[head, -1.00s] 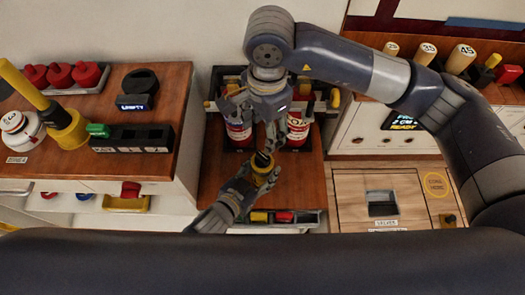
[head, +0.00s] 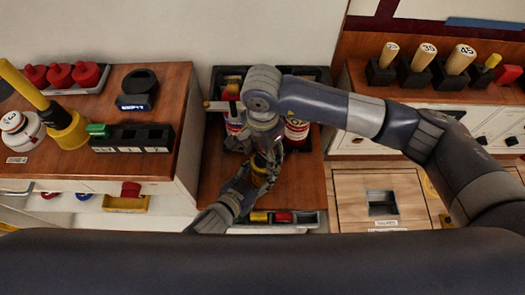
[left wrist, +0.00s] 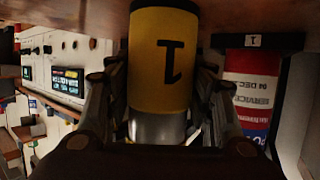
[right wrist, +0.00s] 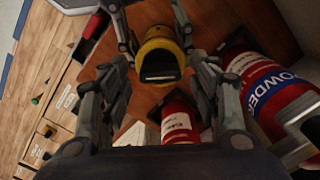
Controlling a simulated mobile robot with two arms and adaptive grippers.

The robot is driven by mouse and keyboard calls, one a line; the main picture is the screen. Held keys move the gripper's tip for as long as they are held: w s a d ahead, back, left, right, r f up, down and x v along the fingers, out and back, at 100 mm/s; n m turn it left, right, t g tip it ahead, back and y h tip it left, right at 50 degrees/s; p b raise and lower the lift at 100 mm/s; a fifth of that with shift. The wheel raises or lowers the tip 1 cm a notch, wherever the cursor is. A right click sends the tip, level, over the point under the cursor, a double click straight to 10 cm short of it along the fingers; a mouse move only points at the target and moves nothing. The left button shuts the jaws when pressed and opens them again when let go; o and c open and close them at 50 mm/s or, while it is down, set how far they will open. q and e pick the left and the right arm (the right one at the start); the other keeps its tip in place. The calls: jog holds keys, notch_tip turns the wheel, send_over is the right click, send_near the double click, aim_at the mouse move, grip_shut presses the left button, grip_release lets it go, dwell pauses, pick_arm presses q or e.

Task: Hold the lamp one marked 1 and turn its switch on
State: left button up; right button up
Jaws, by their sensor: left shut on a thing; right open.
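The lamp marked 1 is a yellow cylinder (left wrist: 163,60) with a black 1, upside down in the left wrist view. My left gripper (head: 256,176) is shut on its lower metal part. In the right wrist view the lamp's yellow end (right wrist: 158,48) shows a dark block across it; I cannot tell how the switch is set. My right gripper (right wrist: 162,80) is open, with its fingers either side of the lamp end and apparently close to it. In the head view, my right arm and hand hide most of the lamp.
Red and white canisters (head: 297,131) stand in a dark rack behind my grippers. A tray (head: 314,219) with yellow and red pieces lies at the front edge. Counters with a black socket block (head: 160,137) and wooden-handled tools (head: 461,58) flank the low wooden surface.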

jog(key=shift+f, duration=0.25)
jog(key=c, duration=1.1)
